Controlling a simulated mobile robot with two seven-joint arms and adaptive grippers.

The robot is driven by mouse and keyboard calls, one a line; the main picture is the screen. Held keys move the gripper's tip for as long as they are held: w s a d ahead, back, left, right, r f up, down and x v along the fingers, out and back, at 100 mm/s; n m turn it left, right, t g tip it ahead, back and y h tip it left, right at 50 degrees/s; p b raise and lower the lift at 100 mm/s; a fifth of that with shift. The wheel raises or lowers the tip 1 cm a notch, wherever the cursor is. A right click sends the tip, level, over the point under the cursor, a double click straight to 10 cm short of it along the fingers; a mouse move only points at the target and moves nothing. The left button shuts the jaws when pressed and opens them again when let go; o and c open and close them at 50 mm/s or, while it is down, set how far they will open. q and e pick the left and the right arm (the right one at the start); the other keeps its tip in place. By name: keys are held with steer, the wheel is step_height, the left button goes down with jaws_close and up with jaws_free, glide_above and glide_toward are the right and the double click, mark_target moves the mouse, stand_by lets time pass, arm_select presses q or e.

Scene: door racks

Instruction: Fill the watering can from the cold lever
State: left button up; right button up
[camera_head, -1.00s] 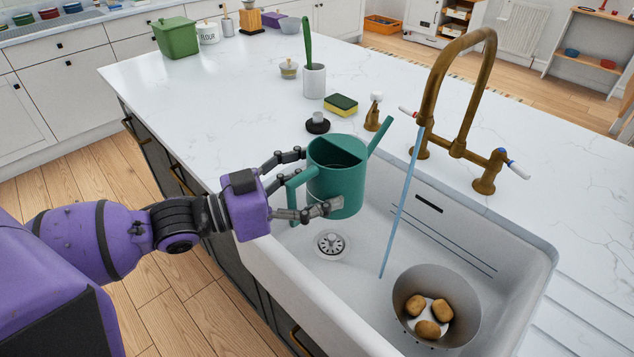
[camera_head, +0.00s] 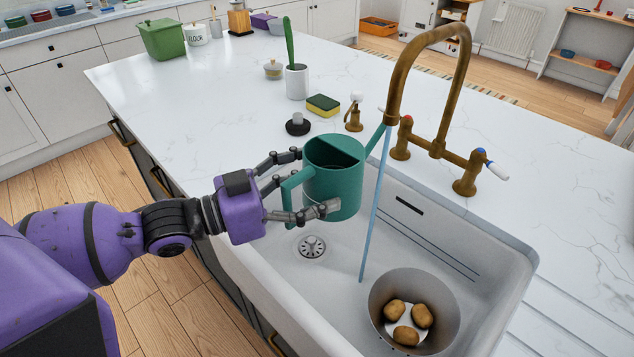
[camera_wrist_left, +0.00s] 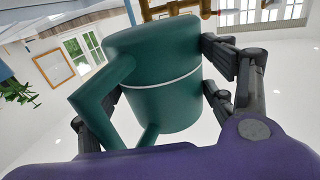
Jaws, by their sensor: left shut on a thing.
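The teal watering can (camera_head: 335,190) is upright over the sink, its spout pointing right. My left gripper (camera_head: 318,183) is shut around the can, with fingers on its sides; the wrist view shows the can's body (camera_wrist_left: 165,95) between the fingers. The brass tap (camera_head: 460,80) is running. Its blue water stream (camera_head: 372,220) falls just right of the can's body, passes by the spout and reaches the sink floor. The cold lever (camera_head: 493,168), with a blue mark and white handle, is at the right. The red-marked lever (camera_head: 406,121) is at the left, partly hidden. My right gripper is not in view.
The white sink (camera_head: 470,285) holds a grey round bowl (camera_head: 440,325) with potatoes (camera_head: 405,336), right of the drain (camera_head: 312,247). A soap pump (camera_head: 354,115), sponge (camera_head: 323,105) and black-based brush (camera_head: 297,125) stand behind the sink. The left worktop is largely clear.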

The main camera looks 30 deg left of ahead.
mark_target(359, 184)
arm_select(q)
steer(key=shift+w+d, duration=0.65)
steer(key=shift+d, duration=0.6)
steer(key=shift+w+d, duration=0.65)
steer(key=shift+d, duration=0.55)
steer(key=shift+w+d, duration=0.65)
steer(key=shift+d, duration=0.6)
steer(key=shift+r, duration=0.1)
stand_by(4.2)
